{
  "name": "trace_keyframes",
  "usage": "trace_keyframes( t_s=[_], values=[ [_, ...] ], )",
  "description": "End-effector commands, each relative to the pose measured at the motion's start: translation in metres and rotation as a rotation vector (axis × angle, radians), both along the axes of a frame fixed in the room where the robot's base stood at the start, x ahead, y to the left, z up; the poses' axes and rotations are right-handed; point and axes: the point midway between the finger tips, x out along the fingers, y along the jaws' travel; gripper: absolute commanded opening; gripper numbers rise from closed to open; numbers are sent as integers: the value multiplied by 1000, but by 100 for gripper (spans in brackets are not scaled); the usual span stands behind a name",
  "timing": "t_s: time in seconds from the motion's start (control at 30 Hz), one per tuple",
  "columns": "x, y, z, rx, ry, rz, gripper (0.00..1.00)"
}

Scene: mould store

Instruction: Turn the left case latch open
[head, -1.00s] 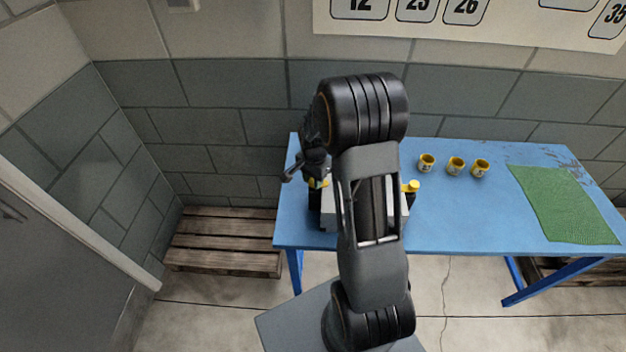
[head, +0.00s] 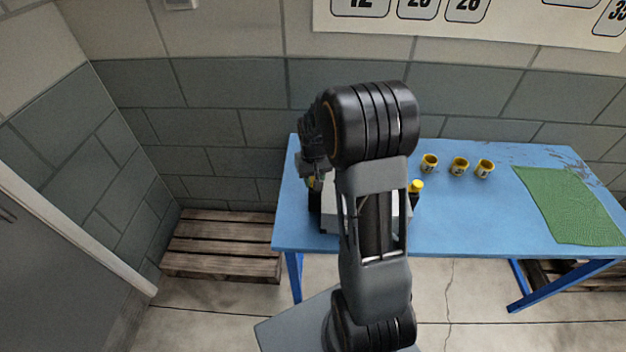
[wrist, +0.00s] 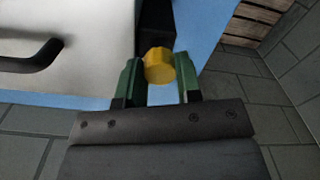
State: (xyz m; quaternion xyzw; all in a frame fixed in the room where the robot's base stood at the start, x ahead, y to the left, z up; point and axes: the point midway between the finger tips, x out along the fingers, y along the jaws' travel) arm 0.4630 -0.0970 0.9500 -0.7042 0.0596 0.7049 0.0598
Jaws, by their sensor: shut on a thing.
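The case (wrist: 80,30) is a pale grey box on the blue table, with a dark handle (wrist: 32,58) on its face in the wrist view. In the head view my arm hides most of the case (head: 328,212). The left latch (wrist: 158,66) is a yellow knob on a dark mount at the case's edge. My gripper (wrist: 160,78) has its green-padded fingers on both sides of this knob and is shut on it. A second yellow latch (head: 417,186) shows at the right side of the case in the head view, clear of the gripper.
A green mat (head: 568,205) lies at the table's right end. A wooden pallet (head: 225,245) lies on the floor to the left, by the wall.

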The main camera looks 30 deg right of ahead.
Motion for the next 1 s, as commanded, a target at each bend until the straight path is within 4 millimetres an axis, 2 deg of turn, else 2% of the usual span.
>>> trace_keyframes(
  t_s=[0.2,0.5,1.0],
  values=[
    [2,0,1,-2,-8,182,9],
    [2,0,2,-2,-8,361,9],
    [2,0,2,-3,-9,457,9]
  ],
)
